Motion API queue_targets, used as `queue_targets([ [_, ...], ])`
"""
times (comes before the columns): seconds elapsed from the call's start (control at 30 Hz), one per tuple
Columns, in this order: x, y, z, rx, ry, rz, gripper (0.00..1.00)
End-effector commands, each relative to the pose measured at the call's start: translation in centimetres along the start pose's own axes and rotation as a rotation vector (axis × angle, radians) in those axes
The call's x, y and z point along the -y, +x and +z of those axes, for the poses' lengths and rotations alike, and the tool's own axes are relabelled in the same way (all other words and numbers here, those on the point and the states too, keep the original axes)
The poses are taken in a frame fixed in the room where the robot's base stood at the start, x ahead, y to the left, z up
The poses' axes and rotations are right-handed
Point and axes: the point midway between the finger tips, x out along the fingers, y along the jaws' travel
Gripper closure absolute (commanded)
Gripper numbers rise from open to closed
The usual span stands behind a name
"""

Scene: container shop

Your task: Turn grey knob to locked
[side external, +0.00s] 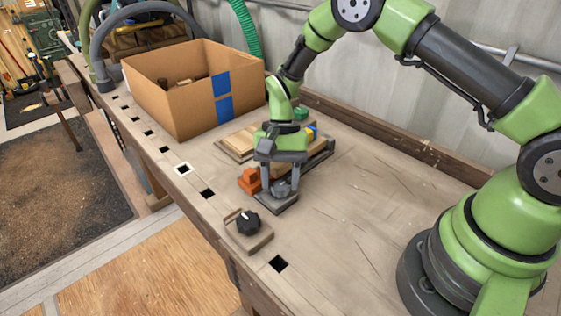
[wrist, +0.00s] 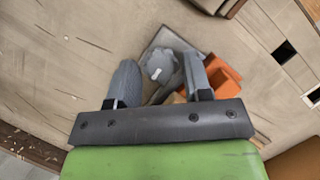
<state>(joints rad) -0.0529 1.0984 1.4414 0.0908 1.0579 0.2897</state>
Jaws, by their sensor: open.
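The grey knob (side external: 282,188) sits on a flat grey plate (side external: 272,205) on the bench. In the wrist view the round knob (wrist: 158,66) shows between the two fingers, with part of the plate (wrist: 172,38) behind it. My gripper (side external: 281,182) points down over the knob with its jaws open, one finger on each side. In the wrist view my gripper (wrist: 159,68) also has a clear gap between its fingers. I cannot tell whether either finger touches the knob. The knob's pointer and any lock marking are too small to read.
An orange block (side external: 250,180) stands close to the left of the knob; it also shows in the wrist view (wrist: 215,80). A black knob on a wooden block (side external: 247,223) is nearer the bench edge. A cardboard box (side external: 180,95) stands behind. The bench at right is clear.

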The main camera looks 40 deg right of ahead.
Motion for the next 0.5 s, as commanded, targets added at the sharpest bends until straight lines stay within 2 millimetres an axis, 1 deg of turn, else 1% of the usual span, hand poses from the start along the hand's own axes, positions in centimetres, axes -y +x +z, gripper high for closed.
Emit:
queue_targets([
  [0.3, 0.1, -6.1, -0.1, -0.006, 0.0, -0.006, 0.54],
  [0.4, 0.0, -7.7, -0.1, -0.006, 0.001, -0.006, 0.54],
  [0.5, 0.0, -8.8, -0.1, -0.005, 0.0, -0.005, 0.54],
])
